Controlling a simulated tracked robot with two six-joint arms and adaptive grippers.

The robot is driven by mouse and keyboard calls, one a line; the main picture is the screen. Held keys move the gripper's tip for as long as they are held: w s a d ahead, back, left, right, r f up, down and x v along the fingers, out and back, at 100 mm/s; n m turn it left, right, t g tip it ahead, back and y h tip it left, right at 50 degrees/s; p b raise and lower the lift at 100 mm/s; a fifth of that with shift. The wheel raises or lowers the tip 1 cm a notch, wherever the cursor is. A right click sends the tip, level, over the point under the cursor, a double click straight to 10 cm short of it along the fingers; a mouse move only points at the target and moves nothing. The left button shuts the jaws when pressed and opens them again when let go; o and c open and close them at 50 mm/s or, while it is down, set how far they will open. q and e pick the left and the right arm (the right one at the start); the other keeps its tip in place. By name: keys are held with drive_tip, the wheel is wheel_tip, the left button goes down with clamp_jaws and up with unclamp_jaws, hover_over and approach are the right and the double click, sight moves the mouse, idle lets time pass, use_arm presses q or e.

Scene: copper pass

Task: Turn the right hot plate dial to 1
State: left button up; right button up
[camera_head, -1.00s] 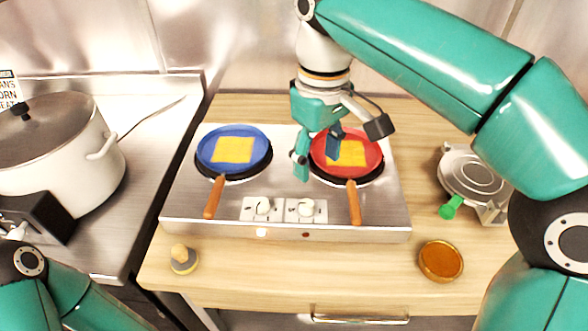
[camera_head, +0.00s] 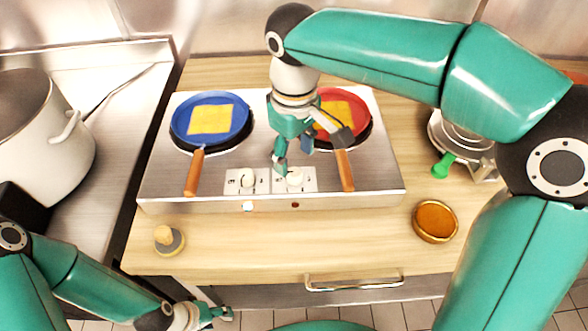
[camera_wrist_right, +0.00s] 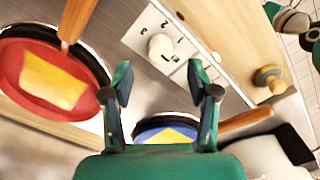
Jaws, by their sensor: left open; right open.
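The right hot plate dial (camera_head: 294,177) is a white round knob on a white panel at the front of the steel hot plate (camera_head: 230,172). In the right wrist view the same dial (camera_wrist_right: 161,46) shows beyond my fingertips, with numbers beside it. My right gripper (camera_head: 292,156) is open and empty, just behind and above this dial; in the right wrist view its two fingers (camera_wrist_right: 160,72) are apart with nothing between them. The left dial (camera_head: 247,181) sits beside it. My left gripper (camera_head: 222,312) is open and empty, low at the front left, below the counter edge.
A blue pan (camera_head: 183,133) and a red pan (camera_head: 364,124) hold yellow squares; their handles point forward beside the dials. A brown-filled bowl (camera_head: 436,221), a wooden-knobbed tool (camera_head: 169,240) and a green-handled press (camera_head: 443,165) lie around. The front counter middle is clear.

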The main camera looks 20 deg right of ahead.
sight(294, 171)
wheel_tip(294, 171, down, 5)
idle(0.3)
clamp_jaws()
drive_tip(key=shift+n, duration=0.3)
drive_tip(key=n+p, duration=0.1)
drive_tip(key=n, duration=0.4)
drive_tip(key=shift+r+p, duration=0.15)
drive_tip(key=shift+p, duration=0.25)
drive_tip(key=n+p, duration=0.1)
drive_tip(key=n, duration=0.5)
drive_tip(key=shift+p, duration=0.35)
